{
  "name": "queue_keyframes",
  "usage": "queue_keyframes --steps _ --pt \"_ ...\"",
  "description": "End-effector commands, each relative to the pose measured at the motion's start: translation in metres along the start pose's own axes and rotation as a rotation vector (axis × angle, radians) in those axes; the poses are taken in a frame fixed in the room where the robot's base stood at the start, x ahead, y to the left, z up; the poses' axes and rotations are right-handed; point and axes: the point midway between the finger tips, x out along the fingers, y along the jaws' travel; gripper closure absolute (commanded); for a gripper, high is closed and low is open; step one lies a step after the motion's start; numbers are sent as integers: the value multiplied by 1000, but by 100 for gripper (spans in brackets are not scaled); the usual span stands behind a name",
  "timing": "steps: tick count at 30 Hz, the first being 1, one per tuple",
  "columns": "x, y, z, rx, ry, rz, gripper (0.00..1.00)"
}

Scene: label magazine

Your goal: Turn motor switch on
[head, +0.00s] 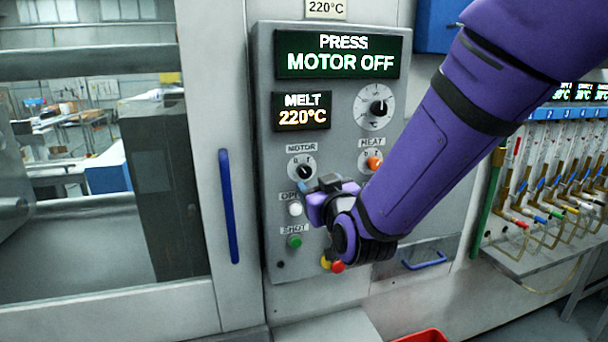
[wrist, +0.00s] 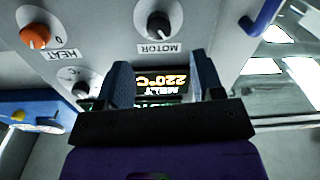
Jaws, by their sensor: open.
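The motor switch (head: 304,171) is a black knob on a round white dial under the MOTOR label, on the grey control panel (head: 345,250). In the wrist view the motor switch (wrist: 158,25) appears upside down, above and beyond my fingertips. The display (head: 340,54) reads "PRESS MOTOR OFF". My gripper (head: 318,184) is just below and right of the switch in the head view, in front of the panel. In the wrist view my gripper (wrist: 162,75) is open, with nothing between its fingers. It looks apart from the knob.
The orange heat knob (head: 374,163) is right of the motor switch. A white button (head: 295,209) and a green button (head: 294,242) are below it. A blue door handle (head: 229,205) stands at the left.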

Motion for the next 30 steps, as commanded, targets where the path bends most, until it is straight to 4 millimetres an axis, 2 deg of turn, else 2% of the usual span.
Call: queue_keyframes --steps 6,12,18,26,27,30 --pt "40 0 0 -1 0 1 39" --pt "68 0 0 -1 -1 1 39" --pt "80 1 1 -1 -2 1 39" --pt "81 1 0 0 -2 1 39" --pt "81 1 0 0 -2 1 41" --pt "81 1 0 0 -2 1 64"
